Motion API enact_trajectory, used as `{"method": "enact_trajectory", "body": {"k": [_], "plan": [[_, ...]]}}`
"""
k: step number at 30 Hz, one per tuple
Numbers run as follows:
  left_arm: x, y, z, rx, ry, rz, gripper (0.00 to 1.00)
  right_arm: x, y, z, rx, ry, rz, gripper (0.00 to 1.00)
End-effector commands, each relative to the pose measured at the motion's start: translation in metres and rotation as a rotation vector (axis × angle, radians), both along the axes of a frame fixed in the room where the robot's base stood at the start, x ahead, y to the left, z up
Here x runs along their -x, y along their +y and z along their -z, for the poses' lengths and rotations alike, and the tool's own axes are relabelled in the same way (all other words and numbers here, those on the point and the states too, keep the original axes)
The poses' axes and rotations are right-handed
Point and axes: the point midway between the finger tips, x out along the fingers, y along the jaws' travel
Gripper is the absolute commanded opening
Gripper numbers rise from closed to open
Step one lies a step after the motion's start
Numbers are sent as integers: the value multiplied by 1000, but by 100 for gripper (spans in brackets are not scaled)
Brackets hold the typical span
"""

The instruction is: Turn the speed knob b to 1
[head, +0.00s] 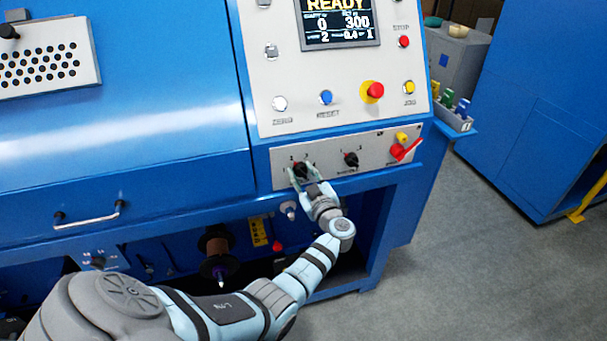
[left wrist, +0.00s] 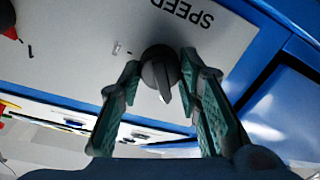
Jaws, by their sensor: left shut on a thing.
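A black speed knob (head: 301,169) sits on the left part of the lower grey panel, with small position numbers around it that are too small to read surely. My left gripper (head: 303,175) is at this knob, with its fingers on either side of it. The left wrist view shows the dark round knob (left wrist: 158,68) between the two green-grey fingers of my left gripper (left wrist: 160,64). A light pointer mark on the knob points down in that view, away from the upside-down word SPEED. My right gripper is not in view.
A second black knob (head: 351,159) and a red lever (head: 405,149) are on the same panel to the right. Above are the display (head: 338,22), a red stop button (head: 375,90) and a blue button (head: 326,97). A drawer handle (head: 90,216) sticks out at left.

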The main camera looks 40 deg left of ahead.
Motion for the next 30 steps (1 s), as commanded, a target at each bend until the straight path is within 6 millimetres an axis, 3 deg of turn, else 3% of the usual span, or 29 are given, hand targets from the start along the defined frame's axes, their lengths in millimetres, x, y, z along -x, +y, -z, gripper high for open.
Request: {"method": "enact_trajectory", "body": {"k": [30], "plan": [[1,-1,2,481,-681,1,4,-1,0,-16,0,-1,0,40]]}}
